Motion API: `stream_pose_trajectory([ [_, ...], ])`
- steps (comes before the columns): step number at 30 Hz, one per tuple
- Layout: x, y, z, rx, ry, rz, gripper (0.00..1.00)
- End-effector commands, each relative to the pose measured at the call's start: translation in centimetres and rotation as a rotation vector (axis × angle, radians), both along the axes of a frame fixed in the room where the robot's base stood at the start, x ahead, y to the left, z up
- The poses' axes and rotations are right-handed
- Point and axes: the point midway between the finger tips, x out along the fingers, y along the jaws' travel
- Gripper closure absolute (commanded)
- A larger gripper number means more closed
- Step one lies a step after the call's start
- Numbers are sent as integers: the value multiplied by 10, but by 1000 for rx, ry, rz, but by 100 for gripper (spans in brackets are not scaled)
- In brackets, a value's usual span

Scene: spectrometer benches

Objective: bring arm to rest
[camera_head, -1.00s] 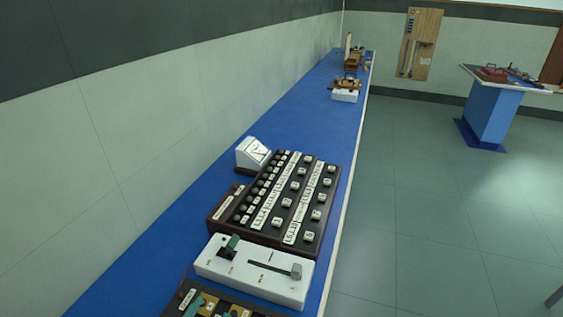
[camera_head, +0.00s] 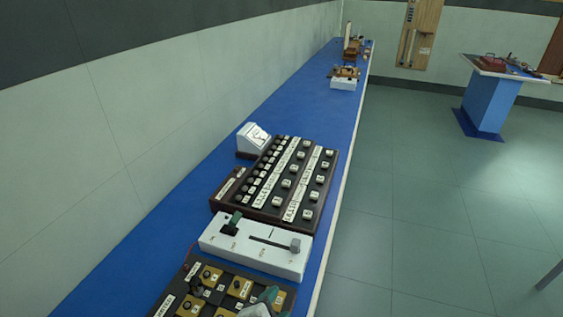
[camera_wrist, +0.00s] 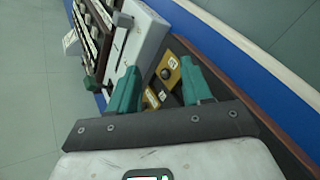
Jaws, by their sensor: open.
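My gripper (camera_wrist: 160,88) shows in the wrist view with its two green fingers spread and nothing between them. It hangs over a dark panel with yellow plates and knobs (camera_wrist: 168,68). In the head view a green and grey part of my gripper (camera_head: 264,303) shows at the bottom edge, over the same panel (camera_head: 207,291); most of the arm is out of frame. I cannot tell how far the fingers are above the panel.
A white box with a green lever and a slider (camera_head: 256,244) stands just beyond the panel. Past it are a dark key panel (camera_head: 276,180) and a white meter (camera_head: 253,138) on the blue bench (camera_head: 292,110). Open floor (camera_head: 420,190) lies to the right.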

Motion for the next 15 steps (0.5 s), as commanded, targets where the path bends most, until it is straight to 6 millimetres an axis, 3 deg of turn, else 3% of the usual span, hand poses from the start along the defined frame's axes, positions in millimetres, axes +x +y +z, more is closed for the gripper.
stream_pose_trajectory([
  [5,-8,-85,-26,305,66,-300,51],
  [9,-38,-167,-46,667,99,-672,51],
  [12,-64,-209,-51,893,99,-910,51],
  [15,-88,-237,-51,1073,89,-1102,51],
])
